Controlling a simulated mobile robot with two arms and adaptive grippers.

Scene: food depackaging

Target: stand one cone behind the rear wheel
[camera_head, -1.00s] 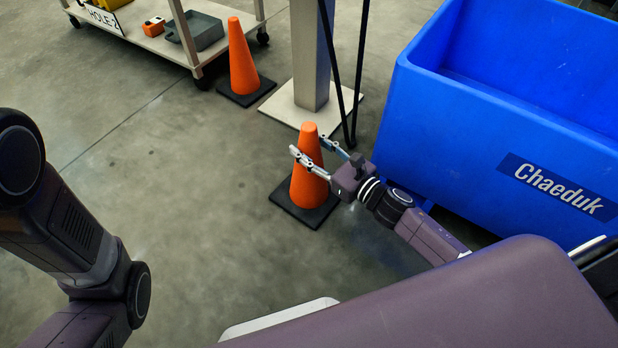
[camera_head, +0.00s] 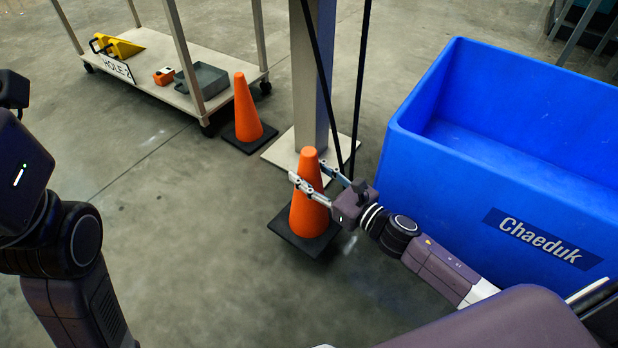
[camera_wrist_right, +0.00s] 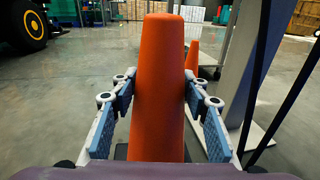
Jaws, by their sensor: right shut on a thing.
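An orange cone (camera_head: 309,216) with a black square base stands upright in the middle of the head view. My right gripper (camera_head: 307,171) is shut on its upper part, one finger on each side. In the right wrist view the cone (camera_wrist_right: 158,95) fills the middle, between the blue finger pads. I cannot tell whether its base touches the floor. A second orange cone (camera_head: 246,108) stands on the floor farther back. A big black wheel with a yellow hub (camera_wrist_right: 30,22) shows at the upper left of the right wrist view. My left arm shows at the left, its gripper out of view.
A blue bin (camera_head: 450,185) marked Chaeduk is close to the right of my right arm. A post on a pale base plate (camera_head: 277,155) stands behind the held cone. A shelf cart (camera_head: 150,82) carries a grey tray and yellow chock. The floor left of the cone is clear.

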